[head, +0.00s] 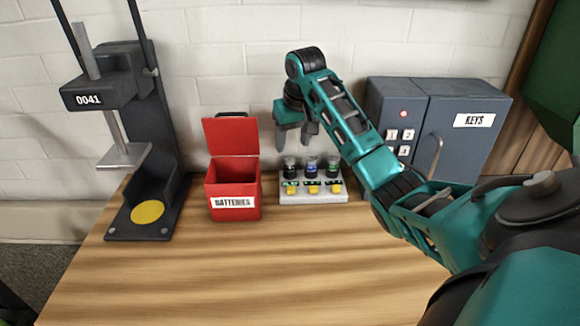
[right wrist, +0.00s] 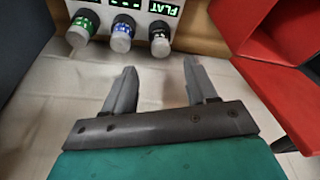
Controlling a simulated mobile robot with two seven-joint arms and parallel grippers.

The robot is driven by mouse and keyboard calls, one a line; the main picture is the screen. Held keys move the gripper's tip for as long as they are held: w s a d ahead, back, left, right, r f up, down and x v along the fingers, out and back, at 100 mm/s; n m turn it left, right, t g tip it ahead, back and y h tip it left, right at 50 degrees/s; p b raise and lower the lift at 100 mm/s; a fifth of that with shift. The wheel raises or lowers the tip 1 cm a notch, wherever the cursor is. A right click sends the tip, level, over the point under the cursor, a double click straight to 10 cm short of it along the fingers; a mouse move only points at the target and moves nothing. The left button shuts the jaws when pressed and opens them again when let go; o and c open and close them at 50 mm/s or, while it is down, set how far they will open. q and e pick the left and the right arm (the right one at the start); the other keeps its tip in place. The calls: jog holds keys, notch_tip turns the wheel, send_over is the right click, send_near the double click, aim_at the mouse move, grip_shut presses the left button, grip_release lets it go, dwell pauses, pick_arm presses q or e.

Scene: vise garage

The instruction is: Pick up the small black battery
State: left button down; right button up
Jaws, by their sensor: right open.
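Three small batteries stand in a grey tester rack (head: 313,198) on the bench. The black battery (head: 290,173) is the leftmost in the head view, beside the blue-banded battery (head: 312,169) and the green-banded battery (head: 333,170). In the right wrist view the black battery (right wrist: 159,40) is at the right of the row, by a display reading FLAT. My right gripper (head: 295,147) is open and empty, above the left part of the rack and apart from the batteries. Its fingers also show in the right wrist view (right wrist: 160,68). My left gripper is not in view.
A red BATTERIES box (head: 233,184) with its lid raised stands just left of the rack. A black press (head: 127,120) marked 0041 is at far left. A grey KEYS cabinet (head: 455,135) stands right, behind my arm. The front bench (head: 240,270) is clear.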

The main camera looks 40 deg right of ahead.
aim_at(290, 159)
jog(key=x, duration=0.4)
jog(key=shift+s+a+f, duration=0.2)
jog(key=shift+s+f, duration=0.05)
jog(key=shift+w+f, duration=0.2)
jog(key=shift+f, duration=0.35)
grip_shut()
